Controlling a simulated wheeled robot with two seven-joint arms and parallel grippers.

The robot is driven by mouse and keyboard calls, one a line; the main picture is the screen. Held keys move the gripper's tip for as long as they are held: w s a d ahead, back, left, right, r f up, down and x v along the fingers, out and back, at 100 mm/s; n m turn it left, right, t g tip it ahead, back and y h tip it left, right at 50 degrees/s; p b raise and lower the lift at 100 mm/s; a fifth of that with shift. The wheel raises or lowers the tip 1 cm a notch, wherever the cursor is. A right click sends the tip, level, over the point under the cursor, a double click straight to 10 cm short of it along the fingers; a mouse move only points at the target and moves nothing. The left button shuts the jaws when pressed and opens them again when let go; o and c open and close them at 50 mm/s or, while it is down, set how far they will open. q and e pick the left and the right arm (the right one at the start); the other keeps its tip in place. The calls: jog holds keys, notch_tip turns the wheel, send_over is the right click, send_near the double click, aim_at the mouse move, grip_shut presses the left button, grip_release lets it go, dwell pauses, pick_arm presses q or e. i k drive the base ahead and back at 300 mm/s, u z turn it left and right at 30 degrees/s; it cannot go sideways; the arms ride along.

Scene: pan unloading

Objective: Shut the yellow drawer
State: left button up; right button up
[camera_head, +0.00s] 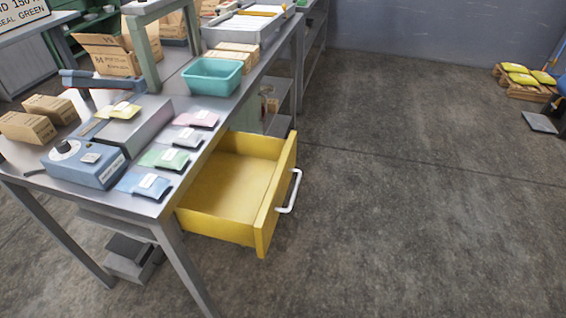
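The yellow drawer (277,199) is pulled well out from under the right side of the metal workbench. Its front panel faces right and carries a white bar handle (290,191). The inside of the drawer looks empty. Neither of my grippers shows in the head view, and nothing is seen touching the drawer or its handle.
The workbench (150,205) holds a blue-grey sealing device (85,163), several coloured packets (164,158), cardboard boxes (104,55) and a teal bin (211,76). The concrete floor (410,200) right of the drawer is clear. A pallet with yellow bags (524,79) lies far right.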

aim_at(238, 196)
jog(key=i, duration=0.25)
jog(key=u, duration=1.9)
jog(key=k, duration=0.6)
jog(key=z, duration=0.95)
jog(key=i, duration=0.4)
jog(key=u, duration=0.2)
